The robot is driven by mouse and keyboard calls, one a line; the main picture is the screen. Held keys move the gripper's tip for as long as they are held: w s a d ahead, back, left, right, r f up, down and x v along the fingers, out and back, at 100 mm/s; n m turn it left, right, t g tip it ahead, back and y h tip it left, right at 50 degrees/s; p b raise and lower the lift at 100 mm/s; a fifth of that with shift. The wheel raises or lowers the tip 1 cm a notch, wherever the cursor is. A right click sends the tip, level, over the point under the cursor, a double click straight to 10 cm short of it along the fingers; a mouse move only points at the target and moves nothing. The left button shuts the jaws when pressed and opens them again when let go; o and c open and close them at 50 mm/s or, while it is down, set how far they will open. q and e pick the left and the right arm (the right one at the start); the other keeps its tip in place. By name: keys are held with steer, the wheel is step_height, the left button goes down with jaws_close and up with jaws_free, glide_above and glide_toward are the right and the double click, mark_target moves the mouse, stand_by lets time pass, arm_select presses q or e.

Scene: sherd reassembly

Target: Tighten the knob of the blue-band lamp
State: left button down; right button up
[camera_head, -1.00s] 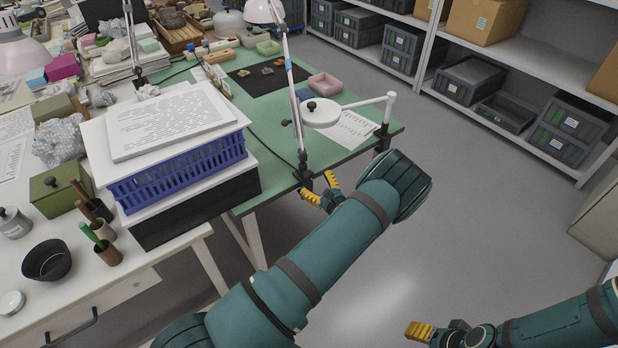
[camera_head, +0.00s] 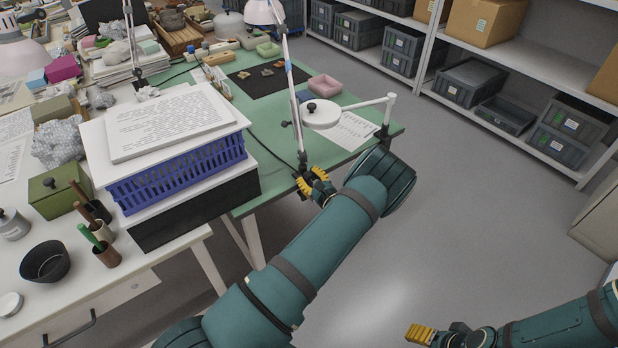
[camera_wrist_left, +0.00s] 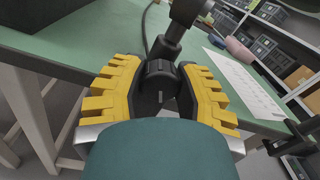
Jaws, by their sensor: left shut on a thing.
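The blue-band lamp (camera_head: 294,110) stands clamped at the near edge of the green table, a blue band showing high on its white arm. Its black post and clamp fill the upper middle of the left wrist view (camera_wrist_left: 178,32). The dark knob (camera_wrist_left: 160,82) sits at the base of the post, between my yellow finger pads. My left gripper (camera_head: 312,179) is shut on the knob, with a pad on either side. In the head view the fingers hide the knob. My right gripper (camera_head: 421,334) is at the lower right, away from the table; its opening is unclear.
The green table (camera_head: 262,135) carries a round white magnifier (camera_head: 321,114) on an arm, right of the lamp. A blue basket (camera_head: 180,178) and stacked papers stand to the left. Grey shelving (camera_head: 470,58) lines the back. The floor on the right is clear.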

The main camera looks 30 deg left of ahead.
arm_select(q)
steer(key=m+p, duration=0.1)
steer(key=m, duration=0.4)
stand_by(0.4)
steer(key=c, duration=0.6)
jaws_free()
steer(key=v, duration=1.2)
